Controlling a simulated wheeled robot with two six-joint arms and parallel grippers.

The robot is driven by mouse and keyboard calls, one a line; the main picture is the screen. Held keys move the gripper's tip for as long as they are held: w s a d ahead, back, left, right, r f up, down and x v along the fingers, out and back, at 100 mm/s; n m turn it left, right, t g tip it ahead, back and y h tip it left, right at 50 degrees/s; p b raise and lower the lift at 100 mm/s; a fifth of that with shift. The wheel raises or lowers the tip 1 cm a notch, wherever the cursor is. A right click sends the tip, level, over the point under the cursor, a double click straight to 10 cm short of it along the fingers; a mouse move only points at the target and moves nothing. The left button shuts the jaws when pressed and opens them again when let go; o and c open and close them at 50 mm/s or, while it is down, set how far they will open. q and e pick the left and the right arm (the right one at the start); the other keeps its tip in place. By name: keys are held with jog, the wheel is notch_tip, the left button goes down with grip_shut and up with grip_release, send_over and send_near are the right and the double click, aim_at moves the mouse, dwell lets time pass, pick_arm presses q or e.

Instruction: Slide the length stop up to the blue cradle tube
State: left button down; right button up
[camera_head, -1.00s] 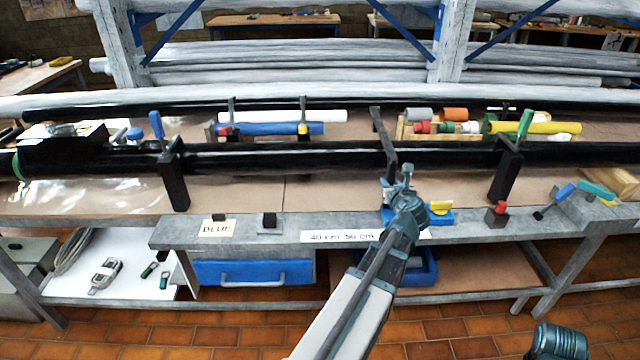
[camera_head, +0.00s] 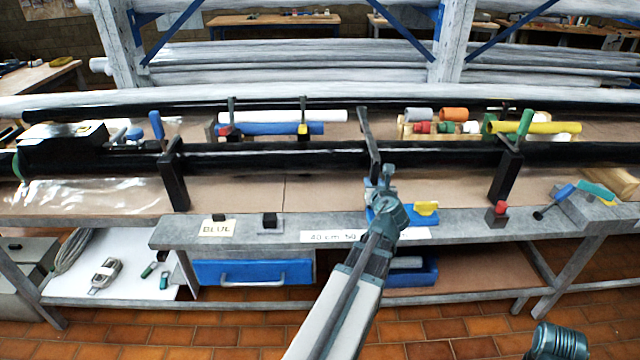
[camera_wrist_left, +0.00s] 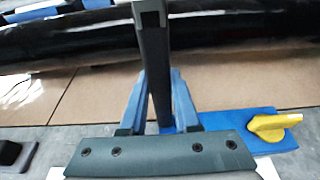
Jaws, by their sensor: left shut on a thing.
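The length stop is a black upright arm (camera_head: 370,140) on a blue base with a yellow knob (camera_head: 426,208), at the bench's front edge. Its arm rises across the long black tube. My left gripper (camera_head: 385,185) is shut on the stop's black arm; in the left wrist view its blue fingers (camera_wrist_left: 160,105) close on both sides of the black bar. The blue cradle tube (camera_head: 270,128) lies behind the black tube, left of the stop. A clear gap shows between its right end and the arm.
The long black tube (camera_head: 330,155) runs across the bench, with black clamps (camera_head: 175,175) and (camera_head: 505,175). A white tube (camera_head: 290,116) lies behind the blue one. A yellow tube (camera_head: 540,127) is on the right. A small black block (camera_head: 269,220) sits on the front ledge.

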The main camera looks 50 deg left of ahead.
pick_arm(q)
jog(key=s+a, duration=1)
jog(key=s, duration=0.1)
jog(key=shift+s, duration=0.35)
dwell(1.9)
jog(key=c, duration=0.6)
grip_release()
jog(key=shift+s, duration=0.15)
jog(key=shift+c, duration=0.2)
